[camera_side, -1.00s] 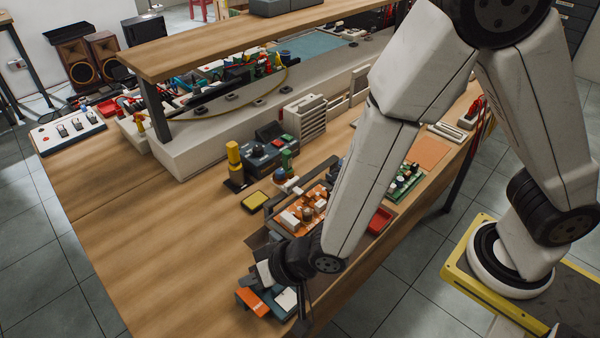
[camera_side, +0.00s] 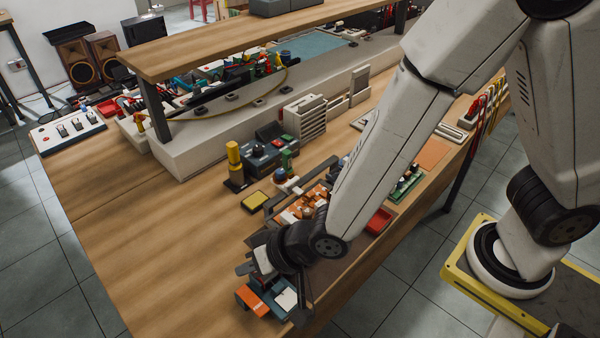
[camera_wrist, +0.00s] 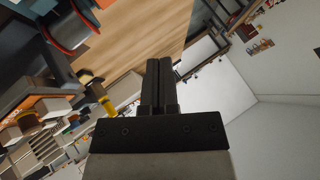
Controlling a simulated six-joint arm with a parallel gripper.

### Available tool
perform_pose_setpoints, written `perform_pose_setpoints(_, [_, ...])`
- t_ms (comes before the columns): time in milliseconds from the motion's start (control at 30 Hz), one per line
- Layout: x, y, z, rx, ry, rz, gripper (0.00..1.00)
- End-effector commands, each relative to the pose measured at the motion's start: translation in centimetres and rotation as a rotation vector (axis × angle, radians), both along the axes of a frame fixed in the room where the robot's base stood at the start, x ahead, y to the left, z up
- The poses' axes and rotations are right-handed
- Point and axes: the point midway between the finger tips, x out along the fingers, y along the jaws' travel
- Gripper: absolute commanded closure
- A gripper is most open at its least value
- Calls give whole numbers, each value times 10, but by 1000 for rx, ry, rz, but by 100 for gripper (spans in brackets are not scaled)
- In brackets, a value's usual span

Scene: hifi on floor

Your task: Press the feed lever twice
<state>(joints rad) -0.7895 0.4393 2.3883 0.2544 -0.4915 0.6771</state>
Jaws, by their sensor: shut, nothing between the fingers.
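An orange and teal device (camera_side: 262,302) with a white patch on top sits at the front corner of the workbench in the side view. I cannot tell for certain which part of it is the feed lever; an orange block (camera_side: 249,297) sticks out on its left. My gripper (camera_side: 250,263) is just above and behind this device, partly hidden by my dark wrist. Whether it touches the device cannot be seen. In the wrist view my gripper (camera_wrist: 159,64) has its two black fingers together, with nothing between them.
A yellow-topped post (camera_side: 233,155), a yellow pad (camera_side: 254,201) and a dark control box (camera_side: 264,155) stand behind. An orange board with parts (camera_side: 303,207) and a red tray (camera_side: 379,221) lie to the right. The wooden bench (camera_side: 150,235) is clear on the left.

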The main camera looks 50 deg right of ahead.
Motion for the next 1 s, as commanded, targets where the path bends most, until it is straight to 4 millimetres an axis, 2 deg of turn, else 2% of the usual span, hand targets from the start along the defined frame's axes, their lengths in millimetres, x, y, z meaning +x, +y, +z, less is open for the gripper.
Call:
perform_pose_setpoints(367, [0,0,-17,-1,1,-2,100])
perform_pose_setpoints(1000, [0,0,-76,-1,1,0,100])
